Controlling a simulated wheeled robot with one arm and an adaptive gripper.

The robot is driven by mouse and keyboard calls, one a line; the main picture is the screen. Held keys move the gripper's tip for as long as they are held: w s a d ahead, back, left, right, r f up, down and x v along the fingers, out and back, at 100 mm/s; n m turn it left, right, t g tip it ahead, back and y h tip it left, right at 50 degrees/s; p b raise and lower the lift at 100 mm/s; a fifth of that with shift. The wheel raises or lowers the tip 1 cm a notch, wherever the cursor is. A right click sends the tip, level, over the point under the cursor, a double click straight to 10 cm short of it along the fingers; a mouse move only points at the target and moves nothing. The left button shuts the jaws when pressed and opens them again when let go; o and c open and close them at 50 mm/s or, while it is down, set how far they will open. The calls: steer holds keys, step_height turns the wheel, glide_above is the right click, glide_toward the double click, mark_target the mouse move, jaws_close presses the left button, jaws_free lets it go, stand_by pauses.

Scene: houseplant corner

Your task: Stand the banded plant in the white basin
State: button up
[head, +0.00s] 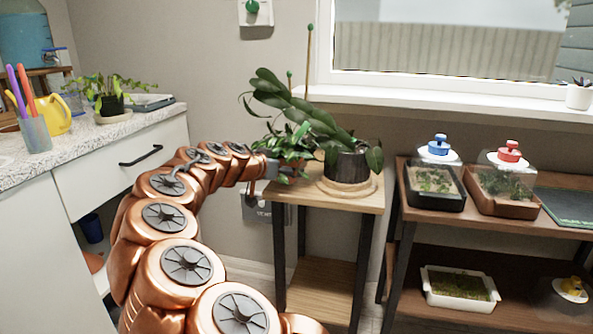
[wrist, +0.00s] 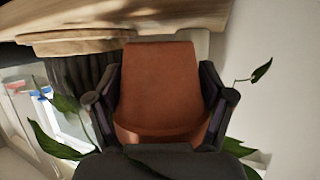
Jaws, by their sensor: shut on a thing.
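My gripper (head: 268,168) is at the left side of the small wooden side table (head: 370,199). In the wrist view its two dark fingers (wrist: 160,100) are shut on the sides of a plain terracotta pot (wrist: 160,85). This pot carries a small leafy plant (head: 290,143), seen in the head view. I cannot tell whether the pot touches the table, and I see no clear band on it. A white rectangular tub (head: 460,297) with low green growth in it stands on the lower shelf at right; no other white basin shows.
A tall plant in a dark ribbed pot (head: 347,165) stands on a round wooden saucer (head: 335,190), close right of the held plant. Two lidded trays of seedlings (head: 434,183) (head: 509,193) are on the right shelf. A speckled counter (head: 85,143) is at left.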

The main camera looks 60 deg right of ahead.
steer(key=shift+s+d, duration=0.1)
steer(key=shift+d, duration=1.15)
steer(key=d, duration=0.2)
steer(key=shift+d+b, duration=0.35)
steer(key=shift+b, duration=0.05)
steer(key=shift+f+b, duration=0.35)
steer(key=shift+f, duration=0.35)
steer(key=shift+f, duration=0.15)
steer(key=o, duration=1.6)
